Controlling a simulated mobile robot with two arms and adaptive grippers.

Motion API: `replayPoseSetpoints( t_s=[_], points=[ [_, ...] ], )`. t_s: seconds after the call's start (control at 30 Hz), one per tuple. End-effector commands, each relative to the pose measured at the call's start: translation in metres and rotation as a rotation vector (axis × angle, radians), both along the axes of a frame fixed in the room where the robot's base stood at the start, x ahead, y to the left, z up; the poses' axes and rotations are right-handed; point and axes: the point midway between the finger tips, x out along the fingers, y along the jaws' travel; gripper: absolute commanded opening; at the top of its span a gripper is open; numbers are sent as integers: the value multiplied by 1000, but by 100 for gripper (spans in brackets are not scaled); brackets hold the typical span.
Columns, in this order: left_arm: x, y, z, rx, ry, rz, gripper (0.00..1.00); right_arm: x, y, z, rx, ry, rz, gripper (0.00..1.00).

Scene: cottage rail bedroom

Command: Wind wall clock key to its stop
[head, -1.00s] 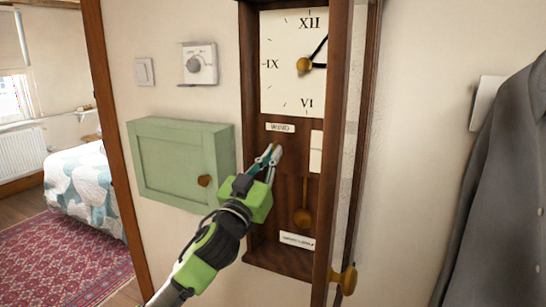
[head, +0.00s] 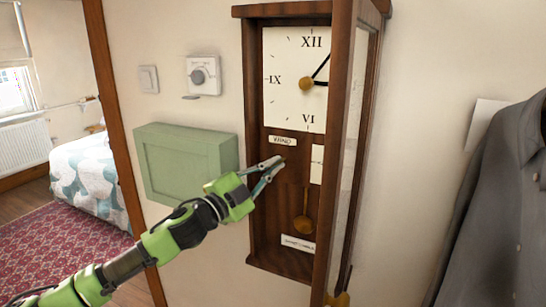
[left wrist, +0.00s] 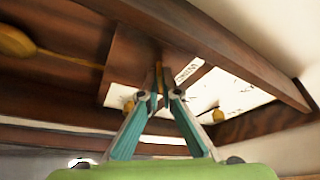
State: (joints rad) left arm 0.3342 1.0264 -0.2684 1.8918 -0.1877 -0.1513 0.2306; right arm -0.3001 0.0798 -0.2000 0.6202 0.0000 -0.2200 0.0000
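The wall clock (head: 253,130) hangs in a dark wooden case, its glazed door (head: 352,150) swung open at the right. Its white dial (head: 285,100), WIND label (head: 283,141) and brass pendulum (head: 302,224) show. My left gripper (head: 283,162) is at the case's back panel just below the label. In the left wrist view its fingertips (left wrist: 161,95) nearly meet around a thin brown piece (left wrist: 158,77), which seems to be the winding key. The key is mostly hidden by the fingers in the head view. My right gripper is not in view.
A green wall cabinet (head: 165,165) is left of the clock, behind my left arm. A dial control (head: 203,76) and a switch (head: 148,79) are above it. A grey coat (head: 500,210) hangs at the right. The brass door knob (head: 338,299) is low right.

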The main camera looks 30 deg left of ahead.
Motion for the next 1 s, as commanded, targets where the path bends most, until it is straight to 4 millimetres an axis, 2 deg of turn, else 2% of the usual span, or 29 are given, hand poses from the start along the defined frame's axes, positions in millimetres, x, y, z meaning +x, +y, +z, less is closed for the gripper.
replayPoseSetpoints(
  t_s=[0.03, 0.5, 1.0],
  points=[
    [0, 1, 5, 48, 7, 2, 0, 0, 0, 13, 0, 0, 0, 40],
    [0, 2, 9, 493, 30, 1, 0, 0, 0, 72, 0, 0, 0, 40],
    [1, 2, 10, 850, 44, 5, 0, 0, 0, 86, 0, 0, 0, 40]
  ],
)
